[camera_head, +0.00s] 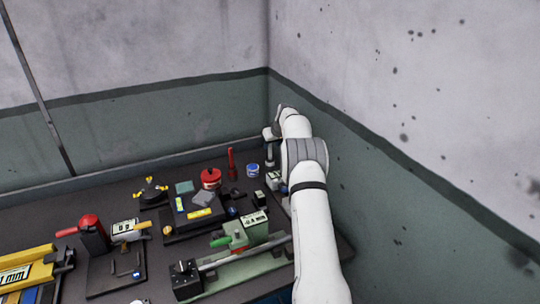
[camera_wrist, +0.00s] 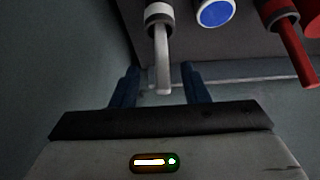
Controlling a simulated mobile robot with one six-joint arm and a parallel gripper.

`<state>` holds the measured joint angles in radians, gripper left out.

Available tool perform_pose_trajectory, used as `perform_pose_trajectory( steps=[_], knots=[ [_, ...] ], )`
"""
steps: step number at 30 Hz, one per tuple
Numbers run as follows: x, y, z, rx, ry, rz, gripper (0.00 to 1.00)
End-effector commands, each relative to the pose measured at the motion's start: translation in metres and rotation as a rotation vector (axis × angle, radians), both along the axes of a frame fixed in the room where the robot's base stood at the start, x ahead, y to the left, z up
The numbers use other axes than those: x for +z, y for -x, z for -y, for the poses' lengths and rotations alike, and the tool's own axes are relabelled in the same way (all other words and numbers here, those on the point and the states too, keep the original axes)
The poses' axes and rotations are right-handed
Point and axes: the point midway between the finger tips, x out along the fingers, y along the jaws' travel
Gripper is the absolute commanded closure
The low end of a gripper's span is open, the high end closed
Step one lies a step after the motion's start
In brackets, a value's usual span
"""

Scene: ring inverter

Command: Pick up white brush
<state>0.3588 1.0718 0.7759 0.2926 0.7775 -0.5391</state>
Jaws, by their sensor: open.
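The white brush (camera_wrist: 163,62) shows in the wrist view as a pale handle rising from a white cup-like base with a dark ring. It stands between the two dark blue fingers of my gripper (camera_wrist: 159,70), which are apart, with a visible gap on each side. I cannot tell how deep the handle reaches between the fingers. In the head view the white brush (camera_head: 270,155) stands at the back right of the bench, just below my gripper (camera_head: 268,135), whose fingers are too small there to make out.
A blue-topped jar (camera_wrist: 215,12) and a red brush (camera_wrist: 293,50) stand to the right in the wrist view. In the head view a red can (camera_head: 211,179) is further left. Walls close in behind and right. The crowded bench (camera_head: 110,190) holds several tools.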

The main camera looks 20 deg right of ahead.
Motion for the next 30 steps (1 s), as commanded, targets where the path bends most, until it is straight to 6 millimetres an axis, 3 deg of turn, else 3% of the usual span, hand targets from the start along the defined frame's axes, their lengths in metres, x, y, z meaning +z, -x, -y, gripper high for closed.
perform_pose_trajectory(
  steps=[9,21,30],
  knots=[
    [-0.029,-0.021,-0.005,0.005,0.000,-0.002,0.59],
    [-0.036,-0.025,-0.006,0.006,0.000,-0.001,0.59],
    [-0.036,-0.025,-0.006,0.006,-0.001,-0.001,0.84]
  ],
)
